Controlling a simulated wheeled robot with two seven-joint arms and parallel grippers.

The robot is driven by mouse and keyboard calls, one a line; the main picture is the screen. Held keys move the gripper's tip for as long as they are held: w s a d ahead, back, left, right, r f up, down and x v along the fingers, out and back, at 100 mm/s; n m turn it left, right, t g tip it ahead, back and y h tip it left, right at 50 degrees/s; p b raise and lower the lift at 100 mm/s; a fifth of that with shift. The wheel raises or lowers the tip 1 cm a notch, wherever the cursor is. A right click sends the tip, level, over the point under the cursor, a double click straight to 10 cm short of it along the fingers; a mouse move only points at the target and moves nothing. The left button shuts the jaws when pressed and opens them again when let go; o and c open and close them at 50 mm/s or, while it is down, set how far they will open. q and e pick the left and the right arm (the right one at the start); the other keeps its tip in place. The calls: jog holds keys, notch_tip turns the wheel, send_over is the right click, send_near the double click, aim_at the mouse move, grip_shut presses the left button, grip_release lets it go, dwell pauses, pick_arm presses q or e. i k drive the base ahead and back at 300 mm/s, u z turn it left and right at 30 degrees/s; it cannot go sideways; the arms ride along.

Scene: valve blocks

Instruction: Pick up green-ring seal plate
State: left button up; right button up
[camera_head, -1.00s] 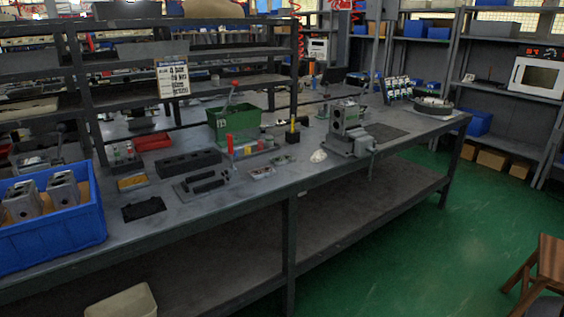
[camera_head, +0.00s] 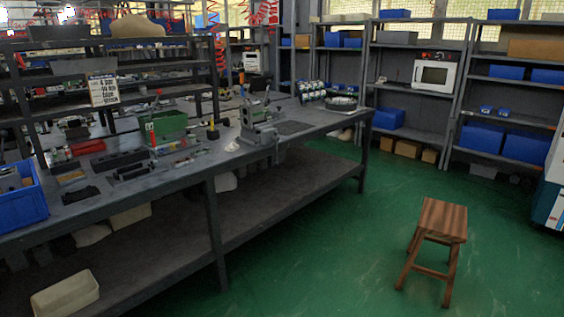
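I cannot make out a green-ring seal plate at this distance. The long grey workbench (camera_head: 105,208) runs from the lower left to the middle. A green bin (camera_head: 168,125), a grey valve block in a fixture (camera_head: 258,122), and a round tray (camera_head: 341,104) stand on it. Several white-and-green small parts (camera_head: 308,91) sit near the bench's far end. Neither of my grippers is in view.
A wooden stool (camera_head: 443,222) stands on the green floor at right. Blue bins (camera_head: 495,140) fill shelves along the back. A blue crate (camera_head: 22,203) sits at the bench's left end. The floor between bench and stool is clear.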

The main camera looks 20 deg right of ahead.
aim_at(206, 150)
jog(key=z, duration=0.9)
jog(key=i, duration=2.35)
jog(key=u, duration=1.55)
jog(key=i, duration=0.8)
jog(key=u, duration=0.7)
